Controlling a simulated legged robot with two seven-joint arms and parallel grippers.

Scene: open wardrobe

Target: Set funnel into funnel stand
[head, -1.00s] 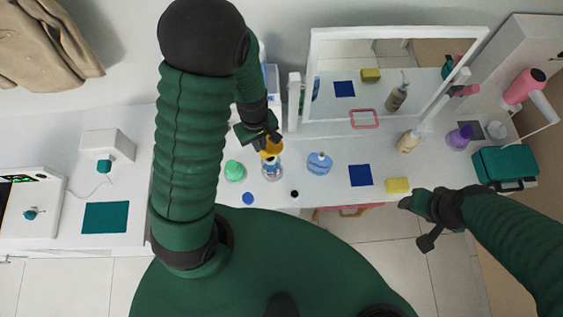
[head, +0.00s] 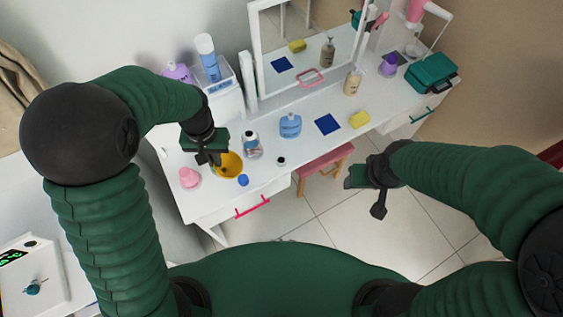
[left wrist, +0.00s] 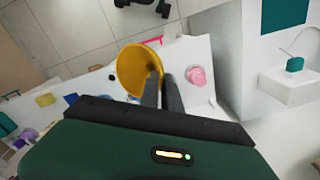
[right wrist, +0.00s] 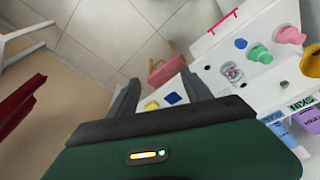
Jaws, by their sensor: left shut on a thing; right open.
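My left gripper (head: 213,160) is shut on a yellow funnel (head: 230,164), which is held in the air over the left part of the white desk. The funnel also shows at the fingertips in the left wrist view (left wrist: 136,71). A pink flared piece (head: 189,178) stands left of it; a similar green one (right wrist: 260,53) shows in the right wrist view and is hidden in the head view. A clear jar (head: 252,146) stands right of the funnel. I cannot tell which of these is the funnel stand. My right gripper (head: 364,190) is open and empty before the desk.
A blue round cap (head: 243,180) and a black cap (head: 281,161) lie near the desk's front edge. A blue bottle (head: 290,126), blue cloth (head: 327,124) and yellow sponge (head: 360,119) sit to the right. A mirror (head: 308,50) stands behind. A pink stool (head: 324,161) is below.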

